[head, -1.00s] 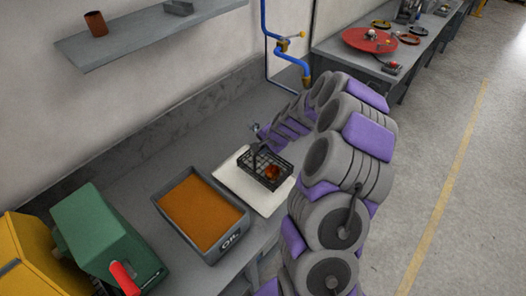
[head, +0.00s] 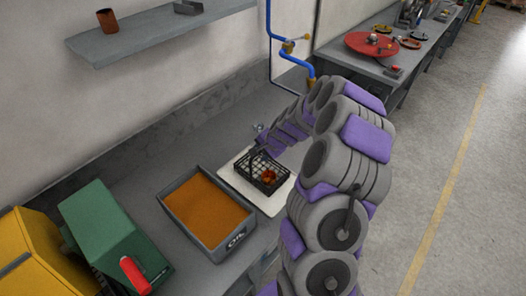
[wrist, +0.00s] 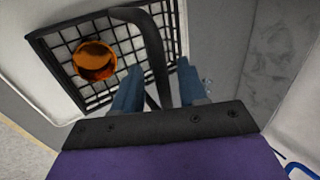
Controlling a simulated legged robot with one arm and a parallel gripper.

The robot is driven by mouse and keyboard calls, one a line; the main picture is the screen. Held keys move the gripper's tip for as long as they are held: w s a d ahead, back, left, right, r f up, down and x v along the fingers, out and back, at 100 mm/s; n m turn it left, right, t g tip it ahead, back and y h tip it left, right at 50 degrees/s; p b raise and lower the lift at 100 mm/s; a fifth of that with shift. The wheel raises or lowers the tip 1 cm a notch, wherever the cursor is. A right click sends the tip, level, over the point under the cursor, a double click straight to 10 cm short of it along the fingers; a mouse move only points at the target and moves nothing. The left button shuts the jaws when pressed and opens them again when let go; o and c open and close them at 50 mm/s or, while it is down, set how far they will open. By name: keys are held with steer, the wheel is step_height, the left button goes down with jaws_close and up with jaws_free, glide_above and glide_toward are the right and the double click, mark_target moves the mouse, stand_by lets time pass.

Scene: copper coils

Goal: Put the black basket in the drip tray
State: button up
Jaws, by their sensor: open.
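The black wire basket (head: 273,185) sits on the white drip tray (head: 268,208) on the bench, with an orange-copper coil (head: 269,176) inside. In the wrist view the basket (wrist: 78,82) shows its grid, the shiny coil (wrist: 95,60) and a dark arched handle (wrist: 150,45). The pale tray (wrist: 30,88) shows beyond it. My gripper (wrist: 158,72) is open, with its two blue fingers on either side of the handle. I cannot tell whether either finger touches it. In the head view my gripper (head: 259,140) is small, at the basket's far side.
A grey tub of amber oil (head: 205,207) stands to the left of the tray. A green machine with a red handle (head: 110,235) and a yellow one (head: 40,250) are further left. A blue pipe (head: 285,50) rises behind my arm. A shelf (head: 150,35) hangs above.

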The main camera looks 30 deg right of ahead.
steer(key=shift+s+a+r, duration=0.1)
steer(key=shift+a+r, duration=0.15)
steer(key=shift+r, duration=0.15)
steer(key=shift+p+v, duration=1.05)
steer(key=shift+v, duration=4.75)
steer(key=s+a+r+n+g, duration=0.2)
steer(key=s+a+r+n, duration=0.3)
steer(key=s+a, duration=0.4)
steer(key=s+a+r+n+g, duration=0.3)
steer(key=s+a+r+n, duration=0.15)
steer(key=s+a, duration=0.5)
steer(key=s+n+g+h, duration=0.1)
steer(key=s+n, duration=0.1)
steer(key=s, duration=0.6)
steer(key=s+a+n+g+h+b, duration=0.1)
steer(key=s+n, duration=0.1)
steer(key=s, duration=0.6)
steer(key=shift+s+a+r+g, duration=0.25)
steer(key=shift+r+g, duration=0.05)
steer(key=shift+r, duration=0.15)
